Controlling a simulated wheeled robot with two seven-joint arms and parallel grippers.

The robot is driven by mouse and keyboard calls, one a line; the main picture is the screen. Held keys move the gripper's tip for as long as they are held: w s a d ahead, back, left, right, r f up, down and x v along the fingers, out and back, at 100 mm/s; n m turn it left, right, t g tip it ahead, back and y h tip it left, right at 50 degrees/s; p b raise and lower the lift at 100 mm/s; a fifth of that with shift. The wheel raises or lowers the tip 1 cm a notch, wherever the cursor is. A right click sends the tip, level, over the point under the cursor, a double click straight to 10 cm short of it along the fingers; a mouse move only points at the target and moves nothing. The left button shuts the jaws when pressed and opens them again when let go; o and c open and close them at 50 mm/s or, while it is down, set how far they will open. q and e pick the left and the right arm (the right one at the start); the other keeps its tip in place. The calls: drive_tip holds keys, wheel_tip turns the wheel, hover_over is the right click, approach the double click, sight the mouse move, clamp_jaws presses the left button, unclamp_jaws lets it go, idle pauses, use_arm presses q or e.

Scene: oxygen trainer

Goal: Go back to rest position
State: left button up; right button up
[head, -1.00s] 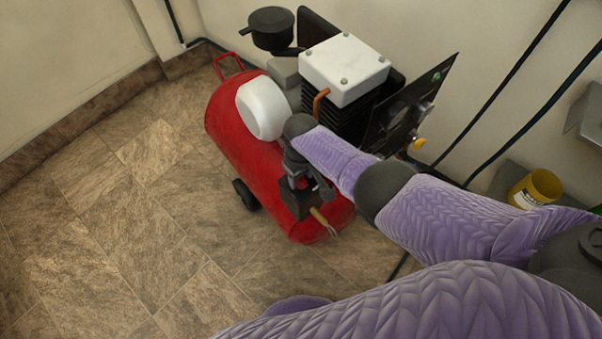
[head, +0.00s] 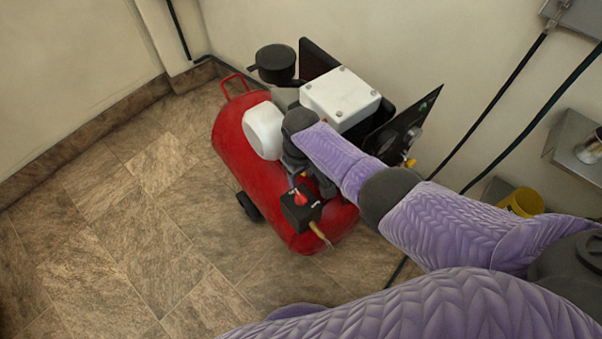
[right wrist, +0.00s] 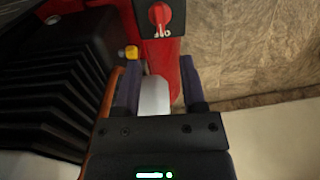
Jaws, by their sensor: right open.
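My right gripper (head: 318,185) is over the red compressor tank (head: 238,158) in the head view, partly hidden by its own wrist. In the right wrist view its two dark fingers (right wrist: 160,85) stand apart with nothing held between them. A black switch box with a red knob (head: 300,200) sits on the tank, close beside the gripper. The red knob also shows beyond the fingertips in the right wrist view (right wrist: 160,15). My left gripper is not in view.
The compressor's white-topped pump (head: 340,96), black filter (head: 275,63) and dark panel (head: 405,128) stand close to my right arm. A yellow container (head: 522,202) and a metal box (head: 575,150) are at the right. The tiled floor (head: 120,240) at left is clear.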

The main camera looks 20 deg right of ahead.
drive_tip(key=s+d+f+m, duration=0.1)
drive_tip(key=s+d+f, duration=0.1)
drive_tip(key=s+f, duration=0.55)
drive_tip(key=s+d+f, duration=0.2)
drive_tip(key=s+f, duration=0.5)
drive_tip(key=s, duration=0.1)
drive_tip(key=s+d+f, duration=0.2)
drive_tip(key=s, duration=1)
drive_tip(key=s+d+f, duration=0.2)
drive_tip(key=s+f, duration=0.1)
drive_tip(key=s, duration=1)
drive_tip(key=shift+s, duration=0.15)
drive_tip(key=shift+f, duration=0.1)
